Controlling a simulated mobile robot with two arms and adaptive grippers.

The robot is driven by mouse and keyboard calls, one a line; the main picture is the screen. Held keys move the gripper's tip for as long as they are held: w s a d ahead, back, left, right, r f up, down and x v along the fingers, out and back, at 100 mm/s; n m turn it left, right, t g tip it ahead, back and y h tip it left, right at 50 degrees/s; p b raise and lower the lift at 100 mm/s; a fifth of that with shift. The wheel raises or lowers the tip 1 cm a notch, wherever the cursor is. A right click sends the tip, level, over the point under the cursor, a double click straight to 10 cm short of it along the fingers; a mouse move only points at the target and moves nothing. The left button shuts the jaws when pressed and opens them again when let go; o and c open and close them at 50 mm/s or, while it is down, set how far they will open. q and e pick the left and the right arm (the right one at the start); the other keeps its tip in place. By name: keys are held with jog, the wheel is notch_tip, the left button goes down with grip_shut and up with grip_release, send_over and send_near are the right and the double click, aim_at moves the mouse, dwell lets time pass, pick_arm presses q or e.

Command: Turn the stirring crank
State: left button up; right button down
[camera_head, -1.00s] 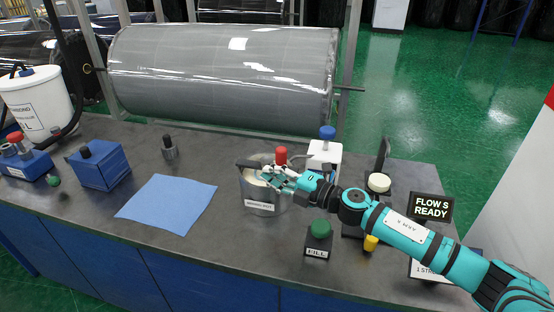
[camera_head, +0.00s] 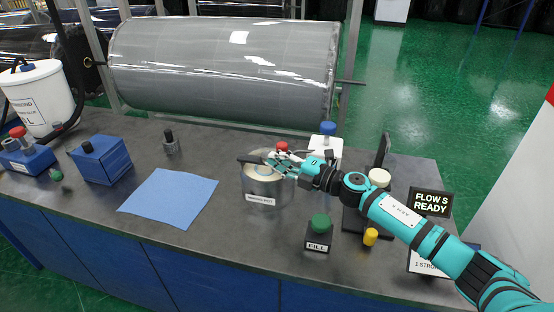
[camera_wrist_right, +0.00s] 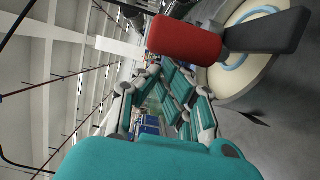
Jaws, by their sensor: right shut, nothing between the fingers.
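The stirring crank is a dark flat arm with a red handle (camera_head: 281,147) standing at one end. It sits over the grey metal mixing pot (camera_head: 261,188), which holds pale contents. My right gripper (camera_head: 274,164) is shut and empty, over the right side of the pot, just in front of the red handle. In the right wrist view, the red handle (camera_wrist_right: 185,38) and the dark crank arm (camera_wrist_right: 268,30) lie above the fingers (camera_wrist_right: 165,98), with the pot's round rim behind. Whether the fingers touch the handle cannot be told. My left gripper is not in view.
A green FILL button box (camera_head: 320,224) stands in front of my right forearm. A white box with a blue knob (camera_head: 328,128) stands behind it.

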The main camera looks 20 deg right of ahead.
jog(key=shift+d, duration=0.45)
jog(key=shift+w+d, duration=0.2)
jog(key=shift+d, duration=0.6)
jog(key=shift+w+d+b, duration=0.3)
jog(key=shift+w+d, duration=0.05)
jog(key=shift+d, duration=0.3)
jog(key=shift+w+d+b, duration=0.3)
jog(key=shift+w+d, duration=0.05)
jog(key=shift+d, duration=0.3)
